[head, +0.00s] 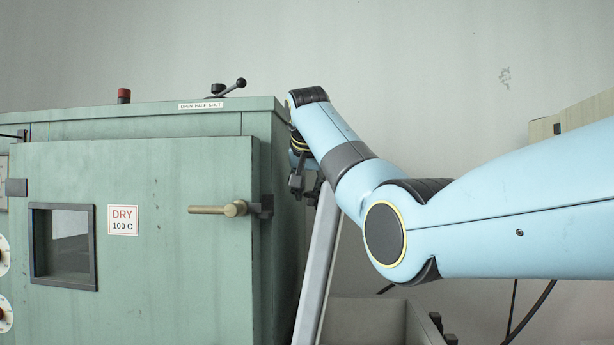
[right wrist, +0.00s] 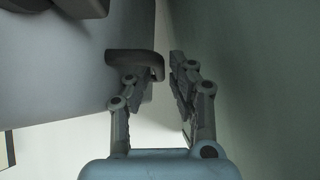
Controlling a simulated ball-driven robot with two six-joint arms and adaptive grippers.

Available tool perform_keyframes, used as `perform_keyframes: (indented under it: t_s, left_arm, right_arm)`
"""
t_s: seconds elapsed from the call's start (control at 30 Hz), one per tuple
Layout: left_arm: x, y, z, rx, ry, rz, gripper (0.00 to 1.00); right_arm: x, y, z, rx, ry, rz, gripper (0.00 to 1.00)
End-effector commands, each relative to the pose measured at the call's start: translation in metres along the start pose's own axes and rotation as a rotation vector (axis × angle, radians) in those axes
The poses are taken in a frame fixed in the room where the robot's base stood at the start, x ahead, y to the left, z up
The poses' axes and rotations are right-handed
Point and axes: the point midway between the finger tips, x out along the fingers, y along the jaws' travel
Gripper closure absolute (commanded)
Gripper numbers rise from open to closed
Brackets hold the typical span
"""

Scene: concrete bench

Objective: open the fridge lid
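The fridge lid (head: 318,265) shows in the head view as a narrow grey panel, almost edge-on. It stands steeply raised, its top leaning right, beside the green oven. Its pale face (right wrist: 60,70) fills the left of the right wrist view, with a dark loop handle (right wrist: 122,56) on it. My right gripper (head: 303,188) is at the lid's upper end, partly hidden by my arm. In the wrist view its fingers (right wrist: 165,78) are apart, with the left finger at the handle; I cannot tell whether it is through the loop. My left gripper is out of view.
The green oven (head: 160,180) stands close left of the lid, with a brass-coloured door handle (head: 215,209) sticking out. A grey open-looking box (head: 370,318) is below right of the lid. A beige box (head: 570,115) is at far right. Plain wall lies behind.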

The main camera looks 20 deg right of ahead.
Motion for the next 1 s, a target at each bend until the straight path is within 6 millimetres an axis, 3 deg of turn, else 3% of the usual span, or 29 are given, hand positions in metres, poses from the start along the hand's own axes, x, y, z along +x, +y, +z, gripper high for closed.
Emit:
perform_keyframes:
  t_s: [0.3,0.5,1.0]
  left_arm:
    - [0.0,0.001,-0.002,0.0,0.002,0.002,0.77]
    - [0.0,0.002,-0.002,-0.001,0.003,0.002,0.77]
    - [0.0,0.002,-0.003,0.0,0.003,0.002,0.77]
  right_arm:
    - [-0.068,-0.001,0.0,0.0,0.002,-0.003,0.79]
    - [-0.099,-0.001,0.001,-0.001,-0.001,-0.002,0.79]
    - [-0.108,-0.001,0.001,0.0,-0.003,0.0,0.79]
